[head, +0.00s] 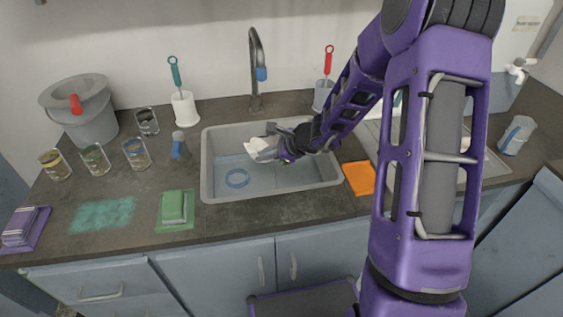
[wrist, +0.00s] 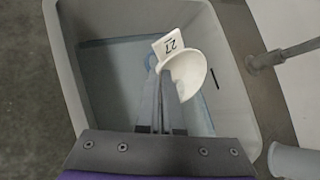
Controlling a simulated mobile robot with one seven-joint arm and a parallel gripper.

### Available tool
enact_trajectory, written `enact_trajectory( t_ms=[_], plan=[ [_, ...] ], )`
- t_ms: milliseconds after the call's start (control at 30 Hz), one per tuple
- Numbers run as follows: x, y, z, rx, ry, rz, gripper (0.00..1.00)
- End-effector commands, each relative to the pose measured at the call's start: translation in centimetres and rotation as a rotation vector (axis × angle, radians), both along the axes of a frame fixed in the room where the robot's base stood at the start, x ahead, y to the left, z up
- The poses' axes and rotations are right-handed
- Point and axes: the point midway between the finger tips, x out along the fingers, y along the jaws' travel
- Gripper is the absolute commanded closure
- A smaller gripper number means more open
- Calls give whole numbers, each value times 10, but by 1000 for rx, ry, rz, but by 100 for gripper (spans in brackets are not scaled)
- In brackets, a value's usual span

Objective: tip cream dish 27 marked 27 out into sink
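The cream dish 27 (wrist: 187,74) is a small pale bowl with a white tab marked 27 (wrist: 168,45), seen in the wrist view. It is tilted on its side, and my gripper (wrist: 161,78) has its fingers closed on its rim. In the head view the dish (head: 262,147) shows as a pale shape over the sink (head: 212,183), at my gripper (head: 281,150). The sink is a grey basin with a bluish floor. The inside of the dish is only partly visible, and I cannot tell whether anything is in it.
The faucet (head: 256,75) stands behind the basin. Several glass jars and a grey bucket (head: 88,118) stand on the left counter.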

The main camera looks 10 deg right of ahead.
Motion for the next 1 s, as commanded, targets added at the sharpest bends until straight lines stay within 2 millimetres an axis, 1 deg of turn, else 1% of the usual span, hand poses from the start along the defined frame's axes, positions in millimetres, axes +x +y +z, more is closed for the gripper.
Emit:
enact_trajectory(
  t_ms=[1000],
  plan=[
    [0,-6,4,112,-12,0,100]
  ],
)
